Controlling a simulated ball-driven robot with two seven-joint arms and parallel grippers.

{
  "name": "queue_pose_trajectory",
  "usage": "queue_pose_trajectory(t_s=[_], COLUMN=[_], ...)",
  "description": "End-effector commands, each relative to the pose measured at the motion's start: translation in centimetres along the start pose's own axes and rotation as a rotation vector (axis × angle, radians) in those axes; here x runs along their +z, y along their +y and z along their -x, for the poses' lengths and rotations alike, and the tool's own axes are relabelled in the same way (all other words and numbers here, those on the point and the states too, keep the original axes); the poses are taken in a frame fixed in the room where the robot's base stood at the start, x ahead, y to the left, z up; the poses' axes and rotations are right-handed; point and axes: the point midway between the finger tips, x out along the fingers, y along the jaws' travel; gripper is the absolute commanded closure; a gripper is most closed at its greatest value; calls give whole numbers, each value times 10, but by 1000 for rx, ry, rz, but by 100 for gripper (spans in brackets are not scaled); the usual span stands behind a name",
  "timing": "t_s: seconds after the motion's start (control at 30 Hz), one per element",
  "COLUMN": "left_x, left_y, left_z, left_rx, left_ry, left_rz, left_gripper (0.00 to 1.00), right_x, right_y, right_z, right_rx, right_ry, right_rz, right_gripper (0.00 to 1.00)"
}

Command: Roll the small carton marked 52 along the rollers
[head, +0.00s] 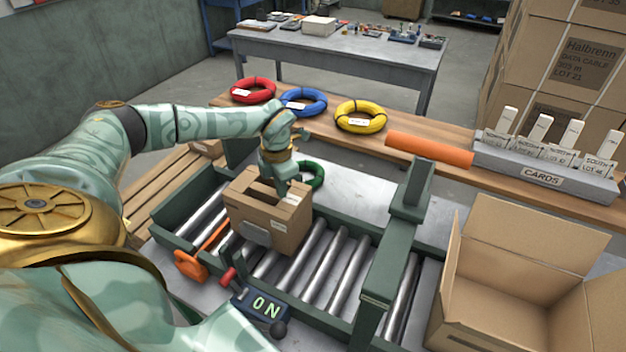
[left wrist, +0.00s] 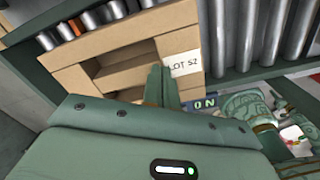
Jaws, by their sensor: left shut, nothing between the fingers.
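The small carton (head: 290,232) sits on the rollers (head: 322,252) of the conveyor, in its left part. It is brown with openings in its top. In the left wrist view the carton (left wrist: 112,40) carries a white label reading LOT 52 (left wrist: 182,66). My left gripper (head: 282,188) is shut and empty, pointing down at the carton's far right top edge. In the left wrist view its fingers (left wrist: 160,86) are together, beside the label and over the carton. I cannot tell whether they touch it.
A green gate frame (head: 385,255) crosses the conveyor to the right, with bare rollers before it. An open empty carton (head: 520,240) stands beyond it. An orange handle (head: 192,265) and ON panel (head: 262,304) are on the near side. Coloured coils (head: 360,117) lie on the bench behind.

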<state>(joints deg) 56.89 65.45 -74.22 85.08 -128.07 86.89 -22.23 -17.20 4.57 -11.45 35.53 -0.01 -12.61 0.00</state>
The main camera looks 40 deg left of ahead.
Motion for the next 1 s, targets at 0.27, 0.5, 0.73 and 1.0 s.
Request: queue_pose_trajectory(t_s=[0.27,0.5,0.73,1.0], left_x=[-15,-26,-36,-47], left_y=[20,37,53,72], left_z=[-4,-6,-6,-7], left_rx=[-1,-2,-3,-3], left_ry=[11,13,14,15], left_rz=[1,2,0,1], left_gripper=[100,100,100,100], right_x=[0,0,0,1], right_y=[0,0,0,0], right_z=[0,0,-1,-3], right_rx=[0,0,0,0], right_ry=[0,0,0,-1], right_rz=[0,0,0,0], right_gripper=[64,64,64,64])
